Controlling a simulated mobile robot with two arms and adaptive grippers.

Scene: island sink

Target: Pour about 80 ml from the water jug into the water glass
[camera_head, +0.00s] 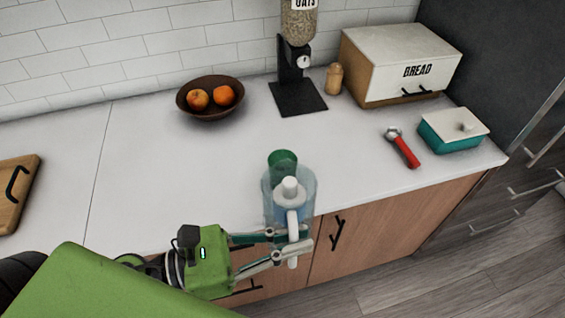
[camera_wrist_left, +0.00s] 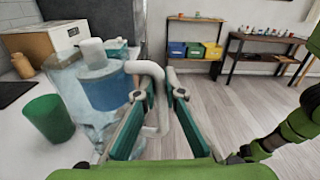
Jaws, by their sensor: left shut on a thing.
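The water jug (camera_head: 305,187) is clear, with a white lid knob and a white handle, and holds bluish water. It looks upright at the counter's front edge; whether it touches the counter I cannot tell. My left gripper (camera_head: 290,247) is shut on the jug's handle from the front left. In the left wrist view the handle (camera_wrist_left: 158,80) passes between the fingers (camera_wrist_left: 163,105). The green water glass (camera_head: 283,158) stands upright just behind the jug, partly hidden by it. The glass also shows in the left wrist view (camera_wrist_left: 48,118), beside the jug (camera_wrist_left: 105,90). My right gripper is not in view.
A fruit bowl (camera_head: 211,113), an oats dispenser (camera_head: 298,96), a bread box (camera_head: 365,80), a red-handled tool (camera_head: 406,152) and a teal butter dish (camera_head: 450,138) stand farther back or right. A cutting board (camera_head: 14,205) lies at left. The counter left of the jug is clear.

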